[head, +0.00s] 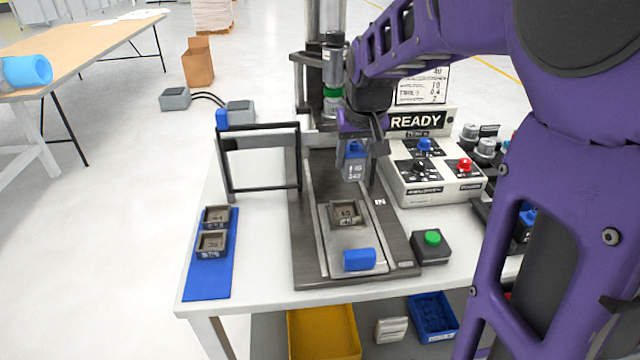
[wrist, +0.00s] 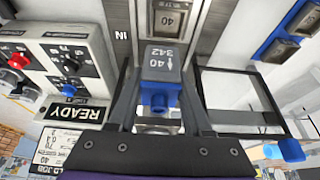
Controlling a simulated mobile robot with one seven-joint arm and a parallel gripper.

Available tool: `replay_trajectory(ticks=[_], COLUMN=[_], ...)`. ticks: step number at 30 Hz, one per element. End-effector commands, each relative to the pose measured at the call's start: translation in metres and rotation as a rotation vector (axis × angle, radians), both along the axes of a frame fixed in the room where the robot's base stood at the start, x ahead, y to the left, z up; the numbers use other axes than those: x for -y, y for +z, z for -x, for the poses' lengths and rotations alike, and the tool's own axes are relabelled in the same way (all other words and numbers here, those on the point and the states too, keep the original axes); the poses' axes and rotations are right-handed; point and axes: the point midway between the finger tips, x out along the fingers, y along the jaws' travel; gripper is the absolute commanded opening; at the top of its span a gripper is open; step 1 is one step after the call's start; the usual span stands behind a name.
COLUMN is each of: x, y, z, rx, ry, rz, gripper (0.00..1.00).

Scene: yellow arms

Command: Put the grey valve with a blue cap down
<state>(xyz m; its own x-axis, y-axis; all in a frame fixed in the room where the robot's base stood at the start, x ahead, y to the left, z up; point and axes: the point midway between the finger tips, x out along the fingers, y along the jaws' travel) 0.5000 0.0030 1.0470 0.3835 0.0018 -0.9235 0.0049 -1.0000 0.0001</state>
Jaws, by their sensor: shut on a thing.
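The grey valve with a blue cap (head: 354,168) is held in my gripper (head: 362,140), which is shut on it. In the wrist view the valve (wrist: 162,62) hangs between the two fingers of my gripper (wrist: 158,90), with "40 342" and an arrow on its grey face and the blue part toward my gripper. It is over the dark slide fixture (head: 300,240), behind a square grey nest marked 40 (head: 345,213) in the head view. The nest also shows in the wrist view (wrist: 171,18). I cannot tell how high the valve is above the fixture.
A black frame (head: 223,170) with a blue handle stands left of the fixture. A blue mat (head: 208,284) with two grey nests lies at the table's left. The READY control box (head: 440,190) and a green button (head: 432,238) are right. A press column rises behind.

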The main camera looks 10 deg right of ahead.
Motion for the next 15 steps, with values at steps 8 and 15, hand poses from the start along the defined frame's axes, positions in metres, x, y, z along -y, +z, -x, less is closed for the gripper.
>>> replay_trajectory(ticks=[8, 15], x=[0.003, 0.002], y=[-0.006, -0.045], z=[0.0, 0.0], rx=[-0.002, -0.003], ry=[-0.005, -0.005], rz=[0.0, 0.0], gripper=[0.0, 0.0])
